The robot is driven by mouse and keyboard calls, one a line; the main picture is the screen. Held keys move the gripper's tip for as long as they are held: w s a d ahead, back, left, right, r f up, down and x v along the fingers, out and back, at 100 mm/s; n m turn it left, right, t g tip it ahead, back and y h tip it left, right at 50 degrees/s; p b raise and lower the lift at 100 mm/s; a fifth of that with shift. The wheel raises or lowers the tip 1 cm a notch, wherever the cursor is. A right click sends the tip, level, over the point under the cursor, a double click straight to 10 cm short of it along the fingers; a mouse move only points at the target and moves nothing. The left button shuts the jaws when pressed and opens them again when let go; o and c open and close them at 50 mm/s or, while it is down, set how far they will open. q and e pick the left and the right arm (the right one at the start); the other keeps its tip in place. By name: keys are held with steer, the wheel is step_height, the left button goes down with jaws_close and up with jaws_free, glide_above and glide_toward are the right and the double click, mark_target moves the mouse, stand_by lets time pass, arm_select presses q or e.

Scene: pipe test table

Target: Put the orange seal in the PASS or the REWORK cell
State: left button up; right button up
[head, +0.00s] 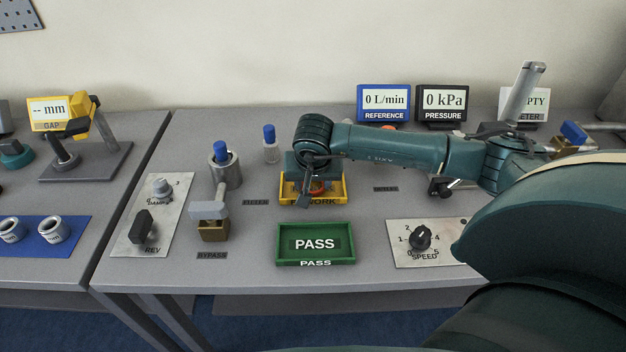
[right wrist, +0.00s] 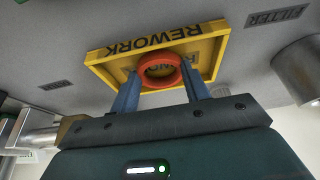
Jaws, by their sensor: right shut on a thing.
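The orange seal (right wrist: 160,64) is a ring between the two fingers of my right gripper (right wrist: 161,78), which is shut on it. In the head view the seal (head: 317,187) shows only partly below my right gripper (head: 312,190). It is at the yellow REWORK cell (head: 341,190), in front of its lettered floor in the right wrist view; whether it touches the floor I cannot tell. The yellow cell also shows in the right wrist view (right wrist: 217,37). The green PASS cell (head: 315,229) is empty, nearer the front edge. My left gripper is not in view.
A bypass valve with a grey handle (head: 209,210) stands left of the cells. A blue-capped cylinder (head: 224,168) and a vial (head: 270,148) stand behind. A speed dial (head: 420,238) is at right. REFERENCE (head: 384,103) and PRESSURE (head: 443,104) displays stand at the back.

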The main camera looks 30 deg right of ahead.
steer(key=o, duration=0.8)
steer(key=shift+f, duration=0.1)
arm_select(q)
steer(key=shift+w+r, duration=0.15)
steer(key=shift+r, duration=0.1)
arm_select(e)
steer(key=shift+o, duration=0.7)
arm_select(q)
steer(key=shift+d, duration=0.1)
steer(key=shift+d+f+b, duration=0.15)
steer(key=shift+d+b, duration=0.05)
steer(key=shift+b, duration=0.25)
arm_select(e)
steer(key=v, duration=1.2)
steer(key=shift+r, duration=0.2)
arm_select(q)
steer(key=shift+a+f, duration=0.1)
arm_select(e)
steer(key=shift+f, duration=0.1)
